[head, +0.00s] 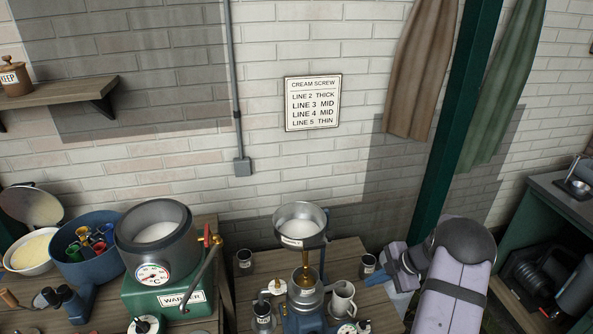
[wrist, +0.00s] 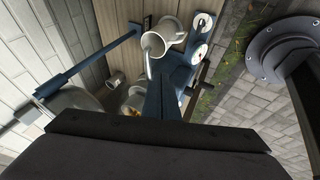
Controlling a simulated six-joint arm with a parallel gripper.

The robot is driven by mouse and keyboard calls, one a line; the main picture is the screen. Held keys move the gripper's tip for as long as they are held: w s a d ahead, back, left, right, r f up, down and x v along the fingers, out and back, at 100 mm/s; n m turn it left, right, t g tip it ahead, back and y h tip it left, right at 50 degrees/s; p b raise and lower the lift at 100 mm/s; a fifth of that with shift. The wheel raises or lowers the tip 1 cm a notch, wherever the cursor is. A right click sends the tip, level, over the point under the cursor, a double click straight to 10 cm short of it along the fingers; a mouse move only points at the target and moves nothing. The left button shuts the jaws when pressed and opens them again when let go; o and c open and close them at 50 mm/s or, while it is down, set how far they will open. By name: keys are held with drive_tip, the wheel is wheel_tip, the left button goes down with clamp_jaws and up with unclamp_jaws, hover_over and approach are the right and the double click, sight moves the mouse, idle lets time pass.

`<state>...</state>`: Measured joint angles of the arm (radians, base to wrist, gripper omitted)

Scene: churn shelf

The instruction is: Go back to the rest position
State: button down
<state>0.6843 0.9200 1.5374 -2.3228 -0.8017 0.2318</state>
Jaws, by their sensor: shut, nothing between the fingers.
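My gripper (head: 372,279) is at the right side of the wooden table in the head view, its fingers together and empty. It is beside the blue cream separator (head: 305,318), apart from its top bowl (head: 300,220). A pale mug (head: 343,303) stands just left of the fingers, and a dark labelled cup (head: 367,266) stands just behind them. From this angle I cannot tell whether the fingers touch anything. In the wrist view a dark bar crosses the bottom and hides part of the scene.
A green warmer (head: 160,298) with a metal pot (head: 152,232) and crank stands left. A blue tub (head: 88,262) holds several coloured pieces. A dark green post (head: 456,120) rises behind my arm. A sign (head: 313,103) hangs on the brick wall. Paved floor (wrist: 235,110) shows in the wrist view.

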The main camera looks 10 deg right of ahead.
drive_tip(key=w+d+m+t+h, duration=0.2)
drive_tip(key=w+d+m+h, duration=0.15)
drive_tip(key=d, duration=0.55)
drive_tip(key=s+d+f+m+g+h, duration=0.1)
drive_tip(key=s+d+f+m+h, duration=0.2)
drive_tip(key=s+d+m+h, duration=0.1)
drive_tip(key=s+a+f+m+g, duration=0.1)
drive_tip(key=s+a+m+g, duration=0.15)
drive_tip(key=s+m, duration=0.45)
drive_tip(key=s+a+m+g, duration=0.15)
drive_tip(key=s+g, duration=0.25)
drive_tip(key=s, duration=0.8)
drive_tip(key=s+a+r+m+g+y, duration=0.1)
drive_tip(key=s+a+r+m+y, duration=0.25)
drive_tip(key=a, duration=0.65)
drive_tip(key=s+a+r+m+g+y, duration=0.1)
drive_tip(key=s+a+r+m+g, duration=0.15)
drive_tip(key=s+a+r, duration=0.6)
drive_tip(key=w+a+r+n+t+h, duration=0.1)
drive_tip(key=w+a+r+n+t, duration=0.2)
drive_tip(key=w+a, duration=0.4)
drive_tip(key=a+t, duration=0.1)
drive_tip(key=a, duration=0.3)
drive_tip(key=shift+a+r+n, duration=0.15)
drive_tip(key=shift+r+n, duration=0.15)
drive_tip(key=shift+r, duration=0.05)
